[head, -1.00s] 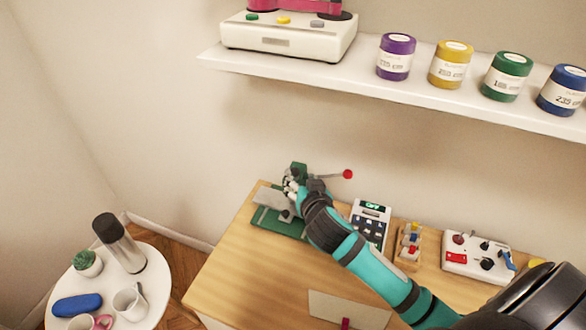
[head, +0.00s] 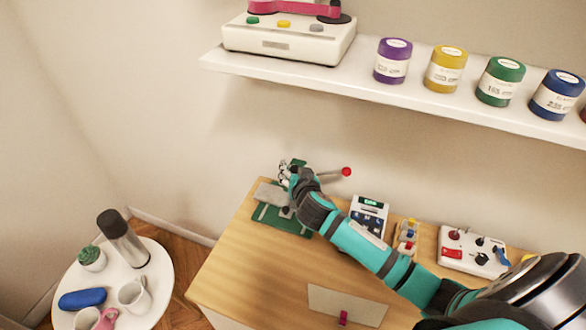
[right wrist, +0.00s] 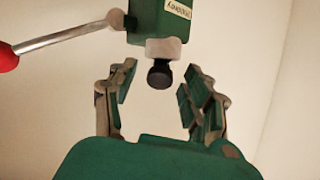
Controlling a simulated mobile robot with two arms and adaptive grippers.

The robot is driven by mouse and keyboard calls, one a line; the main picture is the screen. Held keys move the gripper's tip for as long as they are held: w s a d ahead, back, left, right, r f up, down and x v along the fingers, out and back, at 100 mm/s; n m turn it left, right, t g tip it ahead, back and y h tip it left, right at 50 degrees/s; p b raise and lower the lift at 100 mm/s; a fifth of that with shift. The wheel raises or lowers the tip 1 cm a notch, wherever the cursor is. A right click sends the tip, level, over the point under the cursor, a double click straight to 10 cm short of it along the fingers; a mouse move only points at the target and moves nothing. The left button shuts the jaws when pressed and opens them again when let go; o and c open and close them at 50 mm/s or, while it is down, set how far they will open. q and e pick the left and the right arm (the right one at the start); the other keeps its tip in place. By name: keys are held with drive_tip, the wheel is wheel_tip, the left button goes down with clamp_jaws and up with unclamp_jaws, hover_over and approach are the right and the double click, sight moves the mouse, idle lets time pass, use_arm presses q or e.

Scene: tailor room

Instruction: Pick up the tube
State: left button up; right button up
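A green press-like machine (head: 281,218) stands at the back left of the wooden table, with a lever ending in a red knob (head: 346,171). My right gripper (head: 285,176) is at its upper part and hides some of it. In the right wrist view my right gripper (right wrist: 157,103) is open, its two fingers apart. The machine's green head (right wrist: 160,20), with a white part and a dark round tip (right wrist: 160,74) below it, shows between and beyond the fingers, apart from them. I cannot make out for sure which thing is the tube. My left gripper is not in view.
A calculator-like device (head: 368,214), a small wooden holder (head: 407,236) and a white switch box (head: 470,251) stand along the table's back. A beige board (head: 340,303) lies at the front. A shelf with jars (head: 445,69) hangs above. A round white table (head: 150,300) stands left.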

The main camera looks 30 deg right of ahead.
clamp_jaws()
